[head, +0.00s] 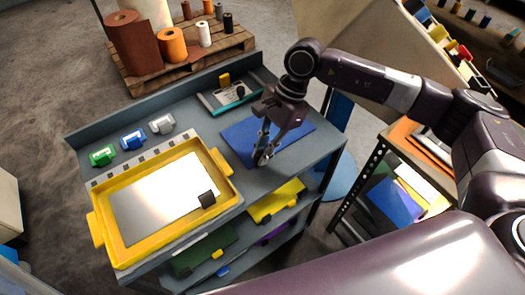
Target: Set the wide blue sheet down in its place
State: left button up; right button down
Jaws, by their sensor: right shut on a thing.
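The wide blue sheet (239,139) is at the right part of the grey workbench top, flat or nearly flat. My right gripper (263,158) reaches down over it from the right, its fingers shut on the sheet near its front edge. The gripper and wrist cover part of the sheet. I cannot tell whether the sheet touches the bench top or is slightly above it. My left gripper is not in view.
A yellow-framed tray (226,168) with a bright plate is left of the sheet. Green, blue and silver small items (132,139) line the back left. A grey-teal device (217,101) stands behind. Shelves below hold a yellow piece (277,201). A rack (371,165) stands right.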

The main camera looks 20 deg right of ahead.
jog(key=c, duration=1.9)
grip_release()
jog(key=shift+c, duration=0.2)
jog(key=v, duration=1.2)
jog(key=shift+d, duration=0.1)
